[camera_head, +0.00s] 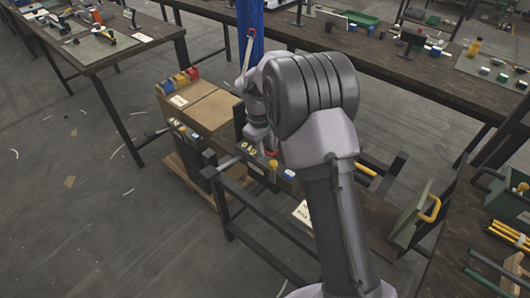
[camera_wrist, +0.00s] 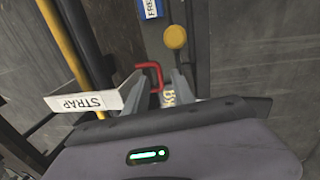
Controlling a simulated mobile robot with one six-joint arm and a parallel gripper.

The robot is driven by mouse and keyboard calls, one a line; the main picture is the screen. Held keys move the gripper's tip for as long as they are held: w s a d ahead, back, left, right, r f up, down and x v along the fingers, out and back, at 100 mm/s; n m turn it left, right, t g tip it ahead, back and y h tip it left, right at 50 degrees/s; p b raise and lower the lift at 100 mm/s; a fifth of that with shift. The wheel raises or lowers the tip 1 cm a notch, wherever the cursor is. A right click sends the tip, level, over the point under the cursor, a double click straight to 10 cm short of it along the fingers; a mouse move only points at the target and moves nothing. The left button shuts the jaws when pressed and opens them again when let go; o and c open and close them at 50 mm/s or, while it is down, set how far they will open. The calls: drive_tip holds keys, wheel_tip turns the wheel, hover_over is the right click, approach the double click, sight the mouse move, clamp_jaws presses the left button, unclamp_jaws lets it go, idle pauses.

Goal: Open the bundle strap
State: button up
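In the wrist view a white label reading STRAP (camera_wrist: 90,102) is on a pale plate left of my gripper (camera_wrist: 159,76). A red bent lever (camera_wrist: 157,73) stands between my two grey fingers, which are spread with space around it. I cannot tell whether either finger touches it. A small pale part with yellow lettering (camera_wrist: 168,96) shows low between the fingers. The strap itself cannot be made out. In the head view my wrist hangs over the dark bench fixture, and my arm hides much of it; a small red spot (camera_head: 267,153) shows beside the wrist.
A yellow round knob (camera_wrist: 175,37) and a blue-edged label (camera_wrist: 151,8) sit beyond the fingers. A yellow bar (camera_wrist: 64,46) runs along the left. In the head view cardboard boxes (camera_head: 208,108) stand left of my wrist, and a green plate with a yellow handle (camera_head: 409,219) stands right.

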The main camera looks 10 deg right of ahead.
drive_tip(key=shift+f, duration=0.25)
drive_tip(key=shift+c, duration=0.4)
clamp_jaws()
idle(0.9)
